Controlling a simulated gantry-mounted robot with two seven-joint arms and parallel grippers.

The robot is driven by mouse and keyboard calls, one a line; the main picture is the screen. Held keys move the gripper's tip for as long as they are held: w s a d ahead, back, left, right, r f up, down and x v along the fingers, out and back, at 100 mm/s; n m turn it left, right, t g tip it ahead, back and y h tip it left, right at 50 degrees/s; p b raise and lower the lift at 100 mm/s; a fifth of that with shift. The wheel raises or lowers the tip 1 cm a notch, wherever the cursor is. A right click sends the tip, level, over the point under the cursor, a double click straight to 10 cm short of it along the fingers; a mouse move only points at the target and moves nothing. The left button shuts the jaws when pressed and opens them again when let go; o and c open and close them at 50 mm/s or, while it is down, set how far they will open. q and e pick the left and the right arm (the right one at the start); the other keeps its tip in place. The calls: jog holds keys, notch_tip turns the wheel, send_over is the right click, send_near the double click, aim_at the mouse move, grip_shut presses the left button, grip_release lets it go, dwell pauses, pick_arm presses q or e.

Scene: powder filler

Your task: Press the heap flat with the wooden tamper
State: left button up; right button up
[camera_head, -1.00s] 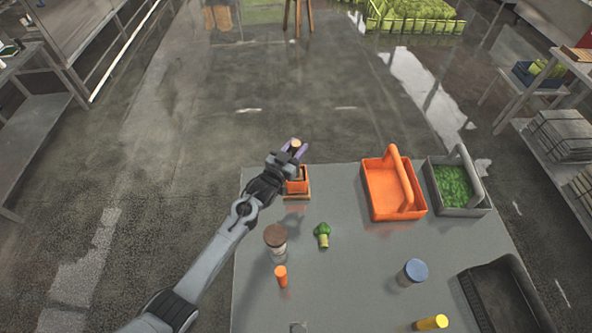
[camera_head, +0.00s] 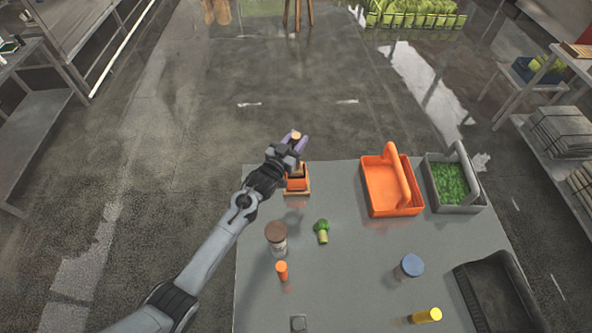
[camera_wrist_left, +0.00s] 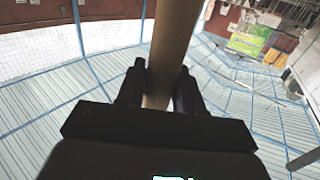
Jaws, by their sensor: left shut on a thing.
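My left gripper (camera_head: 293,147) is shut on the wooden tamper (camera_head: 296,135) and holds it roughly upright. Its round top shows between the fingers, and its pale brown shaft fills the gap between them in the left wrist view (camera_wrist_left: 172,45). The tamper is over a small orange open box (camera_head: 297,184) on a wooden base at the table's far left corner. Its lower end is at or just above the box; I cannot tell whether it touches anything inside. The heap is hidden by the gripper and the box wall. My right gripper is not in view.
On the grey table (camera_head: 345,260) stand a brown-lidded jar (camera_head: 276,238), an orange cylinder (camera_head: 282,271), broccoli (camera_head: 321,231), a blue-lidded jar (camera_head: 411,266) and a yellow cylinder (camera_head: 427,315). An orange caddy (camera_head: 375,209), a grey caddy (camera_head: 466,209) and a black tray (camera_head: 497,300) line the right.

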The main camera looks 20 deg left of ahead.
aim_at(296, 135)
pick_arm(q)
jog(key=shift+r+p, duration=2.05)
jog(key=shift+r, duration=0.45)
jog(key=shift+f, duration=0.1)
